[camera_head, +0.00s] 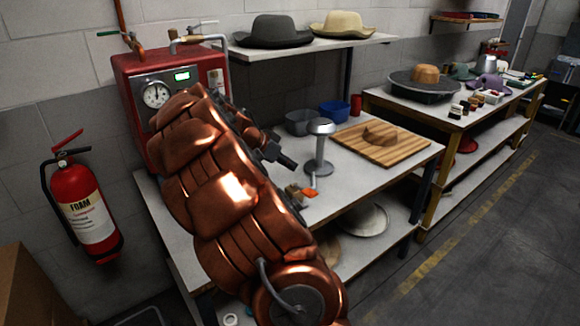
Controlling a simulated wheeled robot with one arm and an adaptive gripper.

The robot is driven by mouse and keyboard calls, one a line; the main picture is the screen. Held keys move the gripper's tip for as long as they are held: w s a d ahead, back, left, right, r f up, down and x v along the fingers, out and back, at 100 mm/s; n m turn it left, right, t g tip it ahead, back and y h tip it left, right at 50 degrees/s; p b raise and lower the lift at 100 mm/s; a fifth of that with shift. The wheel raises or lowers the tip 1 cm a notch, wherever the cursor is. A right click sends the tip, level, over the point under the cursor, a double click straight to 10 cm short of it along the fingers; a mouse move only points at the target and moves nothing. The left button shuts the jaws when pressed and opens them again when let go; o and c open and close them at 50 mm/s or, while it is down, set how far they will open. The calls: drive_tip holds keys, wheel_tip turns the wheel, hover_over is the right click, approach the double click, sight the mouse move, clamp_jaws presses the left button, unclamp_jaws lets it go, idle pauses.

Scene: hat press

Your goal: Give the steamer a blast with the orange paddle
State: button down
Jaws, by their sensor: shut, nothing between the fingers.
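The steamer (320,152) looks like a silver mushroom-shaped head on a post, standing on the near side of the pale workbench. The small flat orange paddle (310,193) sits low by the bench's front edge, just in front of and left of the steamer's foot. A small brassy fitting lies next to it, partly hidden by my arm. My gripper (288,162) shows as a dark tip beyond my copper-coloured arm, left of the steamer and above the paddle. It is shut and empty, and looks apart from both. My arm hides its rear part.
A red boiler box (135,72) with a gauge stands behind my arm. A wooden board (400,149) with a brown piece lies right of the steamer, with grey (300,122) and blue (335,111) tubs behind. A hat shelf (300,48) hangs above. A fire extinguisher (82,210) is at left.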

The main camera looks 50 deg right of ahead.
drive_tip(key=p, duration=0.2)
hover_over(306, 193)
drive_tip(key=f, duration=0.5)
drive_tip(key=shift+w+d+f, duration=0.1)
drive_tip(key=shift+w, duration=0.2)
drive_tip(key=shift+s+f+p, duration=0.2)
drive_tip(key=shift+f+p, duration=0.2)
drive_tip(key=shift+f, duration=1.65)
drive_tip(key=shift+f, duration=0.1)
